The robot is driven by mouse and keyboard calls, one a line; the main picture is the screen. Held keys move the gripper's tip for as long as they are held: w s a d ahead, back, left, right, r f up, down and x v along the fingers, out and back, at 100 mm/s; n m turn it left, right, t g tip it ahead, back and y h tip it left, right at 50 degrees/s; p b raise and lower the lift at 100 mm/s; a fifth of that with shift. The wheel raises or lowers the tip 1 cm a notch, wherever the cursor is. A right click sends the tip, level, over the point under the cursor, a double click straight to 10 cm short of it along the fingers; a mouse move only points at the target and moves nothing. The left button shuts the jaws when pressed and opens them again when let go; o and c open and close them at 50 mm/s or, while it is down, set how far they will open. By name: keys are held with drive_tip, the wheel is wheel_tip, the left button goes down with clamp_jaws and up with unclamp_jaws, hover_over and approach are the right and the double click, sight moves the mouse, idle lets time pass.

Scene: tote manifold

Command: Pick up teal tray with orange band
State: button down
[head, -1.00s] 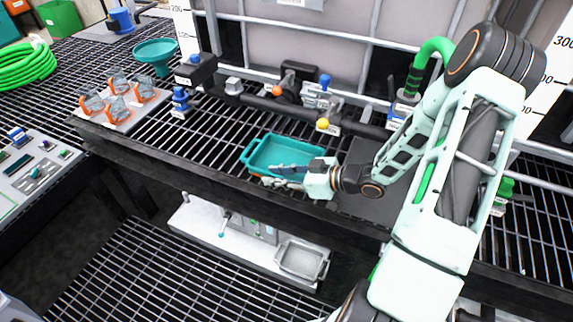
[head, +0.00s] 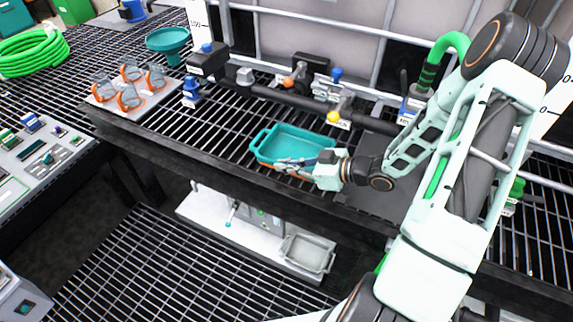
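The teal tray (head: 290,139) sits on the black grated bench near its front edge, in the middle of the head view. A strip of orange shows low on its near left side. My gripper (head: 282,165) is at the tray's near right side, reaching in from the right. Its fingers overlap the near rim in the picture. The fingers are small and partly merge with the tray, so I cannot tell whether they are apart or closed on the rim. The tray looks level on the grating.
A pipe manifold with valves (head: 334,117) runs behind the tray. Safety glasses (head: 131,97) lie on a pale board at left, near a teal funnel (head: 168,41) and a green hose (head: 30,52). A grey tray (head: 304,255) is on a lower shelf. Bare grating lies left of the teal tray.

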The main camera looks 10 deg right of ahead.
wheel_tip(320, 180, up, 3)
drive_tip(key=shift+f, duration=0.15)
drive_tip(key=s+r+p, duration=0.9)
drive_tip(key=s+p, duration=0.2)
drive_tip(key=s, duration=0.2)
drive_tip(key=shift+s+r+p, duration=0.35)
drive_tip(key=shift+s+r, duration=0.05)
drive_tip(key=shift+w+d, duration=0.1)
